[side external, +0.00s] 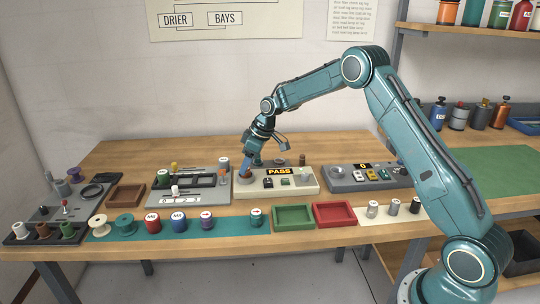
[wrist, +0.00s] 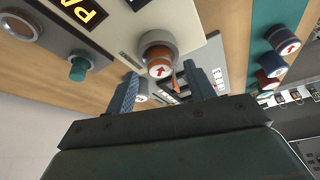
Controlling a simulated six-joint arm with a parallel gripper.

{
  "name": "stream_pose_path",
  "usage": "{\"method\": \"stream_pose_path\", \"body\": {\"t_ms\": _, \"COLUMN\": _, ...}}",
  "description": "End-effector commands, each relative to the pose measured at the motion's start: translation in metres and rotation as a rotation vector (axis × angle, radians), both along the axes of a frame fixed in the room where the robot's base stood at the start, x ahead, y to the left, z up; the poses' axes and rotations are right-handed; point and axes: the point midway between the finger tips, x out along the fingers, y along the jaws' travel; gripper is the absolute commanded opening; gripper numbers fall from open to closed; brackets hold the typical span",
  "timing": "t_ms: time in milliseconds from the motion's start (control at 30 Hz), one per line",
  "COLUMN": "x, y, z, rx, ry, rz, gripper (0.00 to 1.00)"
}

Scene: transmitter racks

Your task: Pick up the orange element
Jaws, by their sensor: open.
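An orange-brown cylinder with a white cap bearing an orange arrow (wrist: 160,52) stands in a round socket on the cream PASS unit (side external: 300,188), which also shows in the wrist view (wrist: 160,18). My gripper (side external: 247,170) is low over the left end of that unit, pointing down. In the wrist view my gripper (wrist: 161,74) is open, with one blue-grey finger on either side of the cylinder's line. I cannot tell whether the fingers touch it. In the side view the gripper largely hides the cylinder.
A grey slotted unit (side external: 190,199) stands to the left, and a grey unit with buttons (side external: 345,184) to the right. Green (side external: 294,226) and red (side external: 352,220) trays lie in front. Several labelled cylinders stand on a teal mat (side external: 225,226). Bare wood lies behind the units.

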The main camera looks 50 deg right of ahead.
Motion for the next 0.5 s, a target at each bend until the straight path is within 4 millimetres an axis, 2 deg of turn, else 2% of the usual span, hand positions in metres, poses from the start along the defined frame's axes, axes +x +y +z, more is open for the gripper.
{"method": "stream_pose_path", "body": {"t_ms": 167, "x": 0.005, "y": 0.003, "z": -0.015, "rx": 0.000, "ry": 0.001, "rz": 0.002, "gripper": 0.54}}
{"method": "stream_pose_path", "body": {"t_ms": 500, "x": 0.006, "y": 0.003, "z": -0.017, "rx": -0.002, "ry": -0.001, "rz": 0.001, "gripper": 0.54}}
